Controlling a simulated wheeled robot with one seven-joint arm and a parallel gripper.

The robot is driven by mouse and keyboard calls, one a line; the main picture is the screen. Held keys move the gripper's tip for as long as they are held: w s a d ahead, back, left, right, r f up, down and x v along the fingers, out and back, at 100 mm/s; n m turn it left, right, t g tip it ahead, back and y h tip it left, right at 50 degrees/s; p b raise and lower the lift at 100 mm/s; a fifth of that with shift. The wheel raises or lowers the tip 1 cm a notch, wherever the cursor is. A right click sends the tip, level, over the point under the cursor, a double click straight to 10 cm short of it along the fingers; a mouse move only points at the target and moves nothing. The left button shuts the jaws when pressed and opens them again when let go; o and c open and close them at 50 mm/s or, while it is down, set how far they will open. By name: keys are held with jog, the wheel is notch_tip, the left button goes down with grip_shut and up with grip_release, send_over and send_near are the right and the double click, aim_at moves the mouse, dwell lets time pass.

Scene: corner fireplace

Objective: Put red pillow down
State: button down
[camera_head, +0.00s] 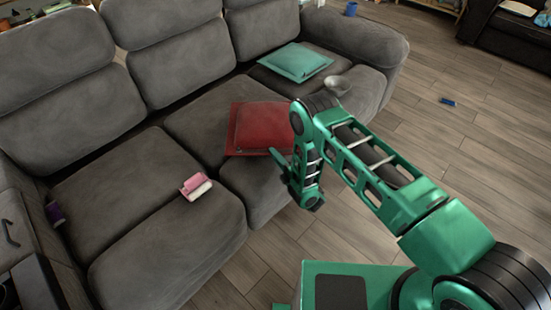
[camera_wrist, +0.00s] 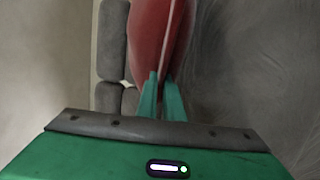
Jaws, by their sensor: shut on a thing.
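The red pillow (camera_head: 261,127) is at the middle seat of the grey sofa in the head view, its front edge close to the seat's front. My gripper (camera_head: 277,158) is at the pillow's near right edge. In the wrist view my gripper (camera_wrist: 161,92) has its two green fingers close together on the edge of the red pillow (camera_wrist: 158,38). The gripper is shut on that edge. I cannot tell whether the pillow's whole underside touches the seat.
The grey sofa (camera_head: 190,235) fills the left and centre. A teal pillow (camera_head: 296,62) and a grey bowl (camera_head: 338,85) lie on the right seat. A pink and white object (camera_head: 196,187) is on the left seat. A purple item (camera_head: 55,213) lies by the left armrest.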

jog(key=shift+f, duration=0.75)
jog(key=c, duration=1.9)
grip_release()
jog(key=shift+f, duration=0.1)
